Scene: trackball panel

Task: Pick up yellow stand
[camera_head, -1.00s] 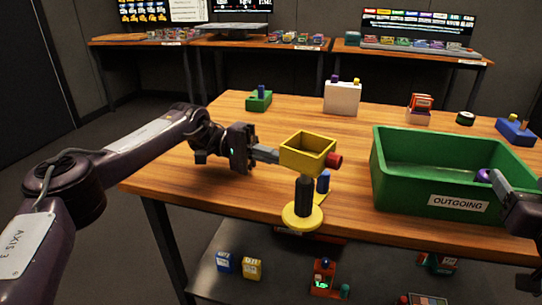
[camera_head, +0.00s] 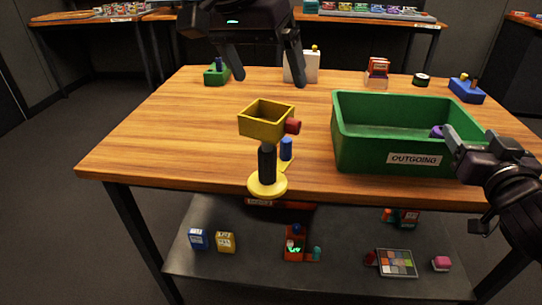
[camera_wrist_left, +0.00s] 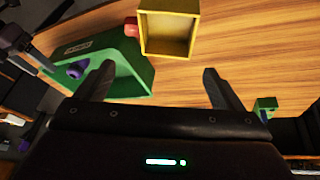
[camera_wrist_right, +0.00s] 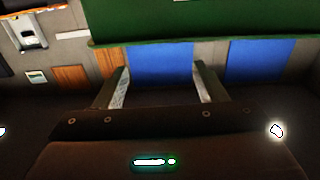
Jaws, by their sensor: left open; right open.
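A red knob (camera_head: 292,126) sticks out of the box's right side. The box also shows from above in the left wrist view (camera_wrist_left: 167,30), looking empty. My left gripper (camera_head: 268,80) is open and empty, raised above the table, with its fingers pointing down and apart from the box. My right gripper (camera_head: 466,170) is open at the right, beside the green bin (camera_head: 405,140); its fingers show in the right wrist view (camera_wrist_right: 160,85).
The green bin, labelled OUTGOING, holds a purple item (camera_head: 437,131). A green block (camera_head: 217,73), a white box (camera_head: 301,68) and a blue block (camera_head: 467,91) stand at the back. The table's left part is clear.

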